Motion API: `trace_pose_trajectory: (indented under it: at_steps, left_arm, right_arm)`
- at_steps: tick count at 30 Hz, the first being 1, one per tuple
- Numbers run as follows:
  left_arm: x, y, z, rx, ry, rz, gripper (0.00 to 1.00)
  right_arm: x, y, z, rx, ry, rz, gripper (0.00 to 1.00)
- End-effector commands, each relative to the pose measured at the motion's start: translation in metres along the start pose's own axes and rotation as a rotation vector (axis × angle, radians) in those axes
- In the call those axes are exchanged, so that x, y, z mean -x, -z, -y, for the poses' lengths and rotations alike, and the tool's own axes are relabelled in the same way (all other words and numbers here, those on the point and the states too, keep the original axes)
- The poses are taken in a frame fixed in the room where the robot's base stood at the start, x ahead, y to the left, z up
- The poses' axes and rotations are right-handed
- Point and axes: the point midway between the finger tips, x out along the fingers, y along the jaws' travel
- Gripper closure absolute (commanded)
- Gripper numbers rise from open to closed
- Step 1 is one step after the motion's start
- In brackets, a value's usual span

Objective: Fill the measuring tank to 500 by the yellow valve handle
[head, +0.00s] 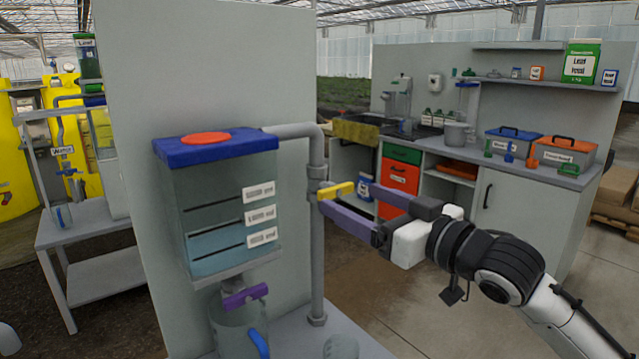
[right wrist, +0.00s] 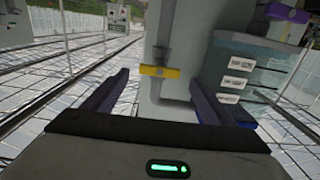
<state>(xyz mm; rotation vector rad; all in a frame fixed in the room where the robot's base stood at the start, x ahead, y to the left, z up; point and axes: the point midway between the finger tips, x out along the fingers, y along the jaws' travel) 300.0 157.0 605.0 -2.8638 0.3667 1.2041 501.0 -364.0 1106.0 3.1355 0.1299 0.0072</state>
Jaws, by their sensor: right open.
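The clear measuring tank (head: 222,215) with a blue lid hangs on a grey panel. Bluish water stands in its lower part, its surface around the middle to lower of three black marks. The mark labels are too blurred to read. The yellow valve handle (head: 337,190) sits on the grey pipe right of the tank, pointing sideways. My right gripper (head: 346,196) is open, its purple fingers reaching toward the handle. In the right wrist view the yellow handle (right wrist: 160,71) shows between the fingertips, with a gap on each side. My left gripper is not in view.
Below the tank are a purple handle (head: 245,297) and a clear jug (head: 228,325) with a blue grip. The panel (head: 220,80) stands close behind the tank. A counter with boxes (head: 567,152) is at the back right. Floor between is clear.

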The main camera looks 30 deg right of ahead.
Motion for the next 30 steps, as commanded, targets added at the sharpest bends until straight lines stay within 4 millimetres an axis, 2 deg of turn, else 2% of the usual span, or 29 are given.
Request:
trace_pose_trajectory:
  at_steps: [5,21,30]
  left_arm:
    - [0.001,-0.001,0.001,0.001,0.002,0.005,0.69]
    - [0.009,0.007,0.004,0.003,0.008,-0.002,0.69]
    - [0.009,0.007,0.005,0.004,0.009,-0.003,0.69]
  right_arm:
    - [-0.011,0.002,-0.001,-0.005,-0.006,0.004,0.22]
    - [-0.09,0.002,-0.002,-0.006,-0.006,0.003,0.22]
    - [-0.102,0.001,-0.001,-0.004,-0.004,0.004,0.22]
